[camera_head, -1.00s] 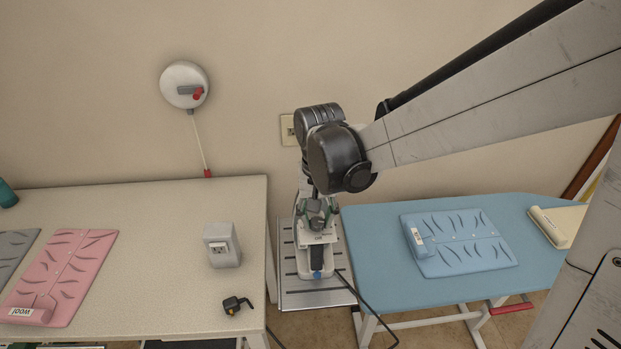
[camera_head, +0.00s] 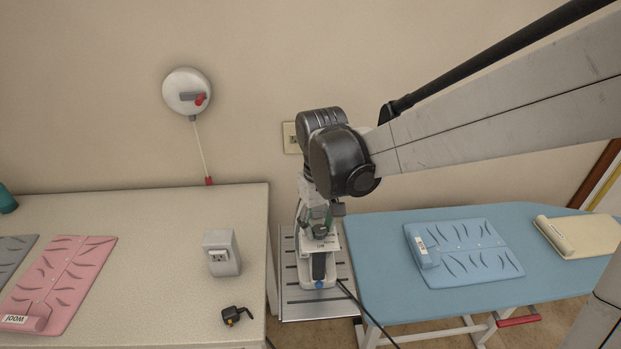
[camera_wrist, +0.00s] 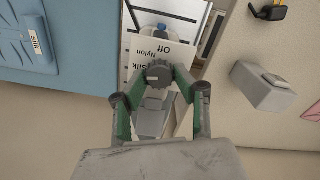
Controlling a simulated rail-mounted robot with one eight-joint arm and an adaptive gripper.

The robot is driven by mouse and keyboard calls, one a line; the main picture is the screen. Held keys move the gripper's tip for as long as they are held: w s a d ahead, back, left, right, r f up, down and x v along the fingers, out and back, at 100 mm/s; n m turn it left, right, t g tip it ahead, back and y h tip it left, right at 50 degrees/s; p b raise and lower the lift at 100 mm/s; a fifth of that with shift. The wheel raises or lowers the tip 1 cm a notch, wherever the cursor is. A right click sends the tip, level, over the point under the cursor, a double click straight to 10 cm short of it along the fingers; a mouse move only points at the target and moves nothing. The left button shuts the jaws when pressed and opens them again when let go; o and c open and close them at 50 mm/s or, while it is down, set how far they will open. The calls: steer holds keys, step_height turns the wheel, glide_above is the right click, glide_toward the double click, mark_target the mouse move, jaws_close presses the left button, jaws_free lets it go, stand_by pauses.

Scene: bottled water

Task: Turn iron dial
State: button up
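The iron (camera_head: 318,269) is white with a blue part and stands on a slatted metal rest between the two tables. Its dark round dial (camera_wrist: 158,74) shows in the wrist view, beside a white panel (camera_wrist: 163,52) with the words Off, Nylon and Silk. My gripper (camera_wrist: 158,76) has green fingers, one on each side of the dial, with the tips at or very near its rim. I cannot tell whether they press on it. In the head view my gripper (camera_head: 318,222) is over the iron and partly hides the dial.
The slatted rest (camera_head: 291,298) has a white table (camera_head: 150,225) on its left and a blue ironing board (camera_head: 385,285) on its right. A grey outlet box (camera_head: 221,253) and a small black object (camera_head: 237,316) are on the table. A black cord (camera_head: 370,315) trails from the iron.

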mark_target(319, 228)
steer(key=o, duration=0.4)
steer(key=shift+c, duration=0.2)
steer(key=shift+r, duration=0.1)
step_height(319, 228, up, 12)
stand_by(0.4)
steer(key=s+d+f+m+t, duration=0.2)
steer(key=s+d+t, duration=0.1)
steer(key=s+d, duration=0.4)
steer(key=s+d+f+m+t+b, duration=0.1)
steer(key=s+d+m+t, duration=0.1)
steer(key=s+d+t, duration=0.2)
steer(key=s+d, duration=0.2)
steer(key=d, duration=0.1)
steer(key=shift+s+d+f, duration=0.2)
steer(key=shift+s+f, duration=0.15)
steer(key=shift+s, duration=0.05)
steer(key=shift+c, duration=0.5)
stand_by(1.4)
